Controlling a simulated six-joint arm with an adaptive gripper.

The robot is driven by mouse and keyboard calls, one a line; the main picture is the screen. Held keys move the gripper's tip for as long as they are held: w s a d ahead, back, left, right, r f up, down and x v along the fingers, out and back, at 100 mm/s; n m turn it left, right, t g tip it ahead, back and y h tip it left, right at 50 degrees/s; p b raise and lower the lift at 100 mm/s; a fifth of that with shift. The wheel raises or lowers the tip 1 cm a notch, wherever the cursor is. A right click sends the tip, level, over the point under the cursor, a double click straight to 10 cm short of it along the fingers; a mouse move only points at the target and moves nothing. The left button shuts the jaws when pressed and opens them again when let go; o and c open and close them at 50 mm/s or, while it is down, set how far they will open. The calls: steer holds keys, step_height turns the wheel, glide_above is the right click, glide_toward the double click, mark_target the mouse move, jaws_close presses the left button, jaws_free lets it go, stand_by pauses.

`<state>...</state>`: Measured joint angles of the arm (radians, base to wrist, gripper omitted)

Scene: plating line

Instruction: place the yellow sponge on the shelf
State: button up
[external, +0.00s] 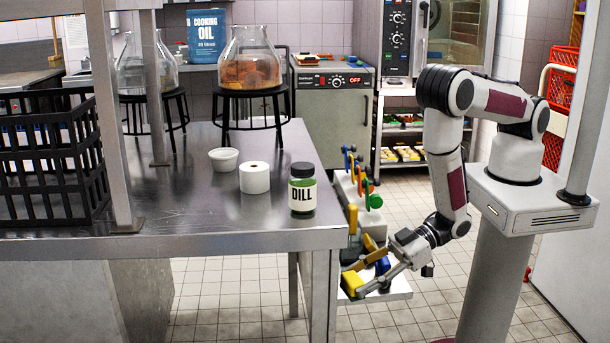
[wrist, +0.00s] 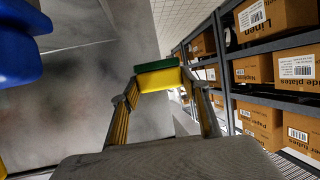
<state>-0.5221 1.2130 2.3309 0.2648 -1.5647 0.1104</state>
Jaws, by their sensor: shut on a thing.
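The yellow sponge (wrist: 158,79) has a green layer on one side. In the wrist view it sits between the two fingertips of my gripper (wrist: 160,88), which is shut on it. In the external view the sponge (external: 351,284) is at the end of my gripper (external: 356,280), low beside the right end of the steel table. A low white shelf (external: 400,289) shows behind and below my gripper, partly hidden by it. I cannot tell whether the sponge touches anything besides the fingers.
A dill jar (external: 302,195) stands near the corner of the steel table (external: 180,222), beside a white roll (external: 254,178) and a small bowl (external: 223,160). A rack with coloured handles (external: 349,190) stands behind my gripper. Blue objects (external: 383,265) are close by. Boxes (wrist: 258,68) fill grey shelving.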

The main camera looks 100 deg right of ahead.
steer(key=s+d+r+m+h, duration=0.2)
steer(key=d+h, duration=0.1)
steer(key=d, duration=0.8)
steer(key=shift+r+m, duration=0.2)
steer(key=shift+m, duration=0.1)
steer(key=shift+f, duration=0.15)
steer(key=shift+t, duration=0.3)
steer(key=shift+f, duration=3.25)
steer(key=shift+f, duration=0.6)
steer(key=o, duration=1.1)
